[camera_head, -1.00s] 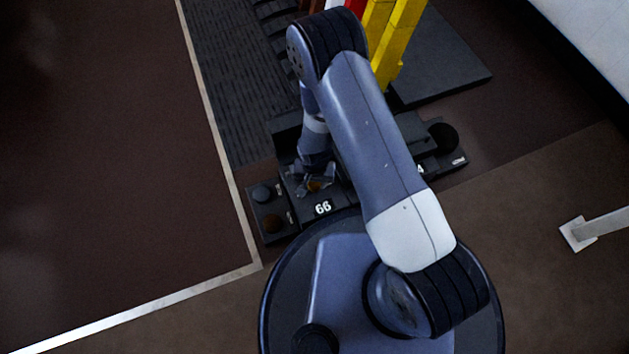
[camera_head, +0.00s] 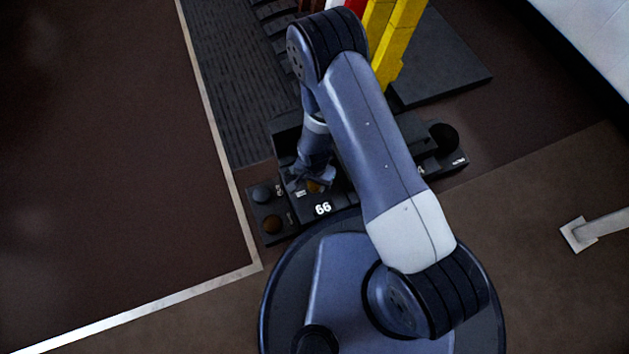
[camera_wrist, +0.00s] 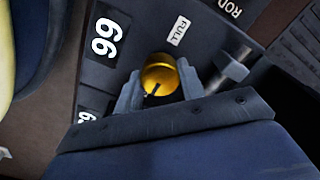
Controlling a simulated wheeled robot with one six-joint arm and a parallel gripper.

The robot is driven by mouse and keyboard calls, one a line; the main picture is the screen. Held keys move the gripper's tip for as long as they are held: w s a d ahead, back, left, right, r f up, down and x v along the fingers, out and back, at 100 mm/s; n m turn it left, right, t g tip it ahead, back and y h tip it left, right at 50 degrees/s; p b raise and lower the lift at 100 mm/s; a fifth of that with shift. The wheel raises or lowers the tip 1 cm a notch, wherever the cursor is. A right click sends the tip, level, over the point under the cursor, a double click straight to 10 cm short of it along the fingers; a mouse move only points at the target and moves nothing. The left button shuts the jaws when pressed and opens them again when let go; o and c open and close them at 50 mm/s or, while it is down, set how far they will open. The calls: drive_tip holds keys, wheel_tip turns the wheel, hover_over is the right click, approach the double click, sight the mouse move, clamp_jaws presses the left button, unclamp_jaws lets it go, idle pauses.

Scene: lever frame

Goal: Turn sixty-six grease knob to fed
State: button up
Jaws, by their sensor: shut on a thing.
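The grease knob (camera_wrist: 160,76) is a round yellow-brass knob with a dark pointer line, on the dark panel marked 66 (camera_head: 322,209). My gripper (camera_wrist: 158,92) is shut on the knob, one finger on each side. In the head view my gripper (camera_head: 314,183) is over the panel and hides much of the knob. The pointer line aims down and left in the wrist view. No "fed" label is readable.
A black ball-shaped knob (camera_head: 444,137) stands at the panel's right end. A metal rod (camera_wrist: 233,70) is close to the right finger. Yellow levers (camera_head: 385,45) rise behind.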

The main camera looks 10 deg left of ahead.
drive_tip(key=o, duration=1)
wheel_tip(320, 180, up, 11)
drive_tip(key=p, duration=0.5)
drive_tip(key=shift+f, duration=0.1)
wheel_tip(320, 180, down, 11)
drive_tip(key=b, duration=0.5)
